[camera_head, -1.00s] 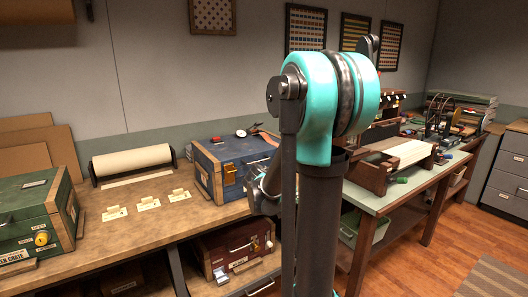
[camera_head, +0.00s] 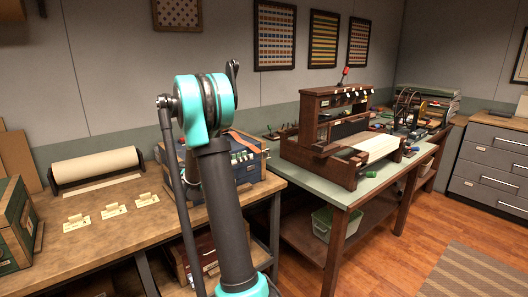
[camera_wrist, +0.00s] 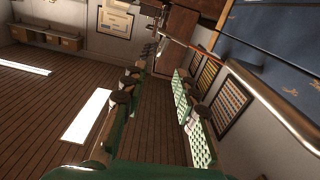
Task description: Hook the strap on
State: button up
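A blue chest (camera_head: 250,172) stands at the right end of the brown workbench, partly hidden behind my arm. An orange-brown strap (camera_head: 246,139) shows at its top; where its ends lie, I cannot tell. In the wrist view the blue chest (camera_wrist: 280,45) fills the upper right corner, with a metal-like edge running diagonally. My gripper (camera_wrist: 160,72) is open, its green textured fingers apart with wooden floor showing between them. The fingertips point toward a brown surface close to the chest; contact cannot be told. In the head view my arm hides much of the gripper.
A green crate (camera_head: 14,225) and a paper roll (camera_head: 95,168) sit on the bench at left, with several small cards between. A wooden loom-like machine (camera_head: 335,135) stands on the green-topped table (camera_head: 325,187) at right. A red-brown box (camera_head: 205,255) is below the bench.

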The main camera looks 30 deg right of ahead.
aim_at(266, 150)
jog(key=d, duration=1.1)
jog(key=shift+w+d, duration=0.3)
jog(key=shift+w, duration=0.1)
grip_shut()
